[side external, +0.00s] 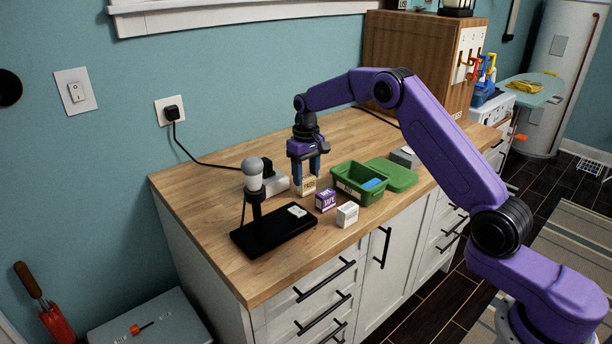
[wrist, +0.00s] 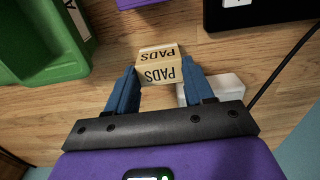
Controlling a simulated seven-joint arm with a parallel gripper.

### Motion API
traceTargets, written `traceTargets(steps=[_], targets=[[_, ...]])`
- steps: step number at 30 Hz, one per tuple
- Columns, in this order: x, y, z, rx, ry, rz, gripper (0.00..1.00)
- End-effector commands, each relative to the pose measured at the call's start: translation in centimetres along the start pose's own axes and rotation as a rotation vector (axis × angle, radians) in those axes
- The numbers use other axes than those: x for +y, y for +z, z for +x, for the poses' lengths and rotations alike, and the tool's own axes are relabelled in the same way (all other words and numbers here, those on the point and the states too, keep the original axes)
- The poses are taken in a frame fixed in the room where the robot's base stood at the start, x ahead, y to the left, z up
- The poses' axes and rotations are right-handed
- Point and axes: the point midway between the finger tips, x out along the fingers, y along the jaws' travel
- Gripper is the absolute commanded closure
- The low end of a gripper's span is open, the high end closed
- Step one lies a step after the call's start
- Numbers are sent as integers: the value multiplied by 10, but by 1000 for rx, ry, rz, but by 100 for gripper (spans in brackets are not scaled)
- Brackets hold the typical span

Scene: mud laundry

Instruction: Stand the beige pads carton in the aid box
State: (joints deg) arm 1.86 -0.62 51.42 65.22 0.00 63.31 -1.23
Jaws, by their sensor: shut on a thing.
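The beige pads carton (side external: 308,187) is on or just above the wooden counter, between my gripper's blue fingers. In the wrist view the carton (wrist: 158,66) shows "PADS" on two faces. My gripper (side external: 306,176) points down and is shut on it; the fingertips (wrist: 158,80) show on both sides of the carton. The green aid box (side external: 355,195) stands open to the right of the carton, with a blue item (side external: 374,184) inside. Its green wall (wrist: 62,40) shows at the upper left of the wrist view. I cannot tell whether the carton touches the counter.
A purple tape carton (side external: 325,200) and a white carton (side external: 347,214) stand in front of the aid box. A green lid (side external: 391,174) lies behind it. A black stand (side external: 262,234) holds a grey-topped device at the left. A white block (side external: 274,185) lies beside my gripper.

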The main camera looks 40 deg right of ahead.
Motion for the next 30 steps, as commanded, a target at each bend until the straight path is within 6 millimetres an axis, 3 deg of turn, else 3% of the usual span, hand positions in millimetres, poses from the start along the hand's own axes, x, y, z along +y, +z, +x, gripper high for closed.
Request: traceTargets(steps=[30], targets=[[0,0,-50,0,0,0,66]])
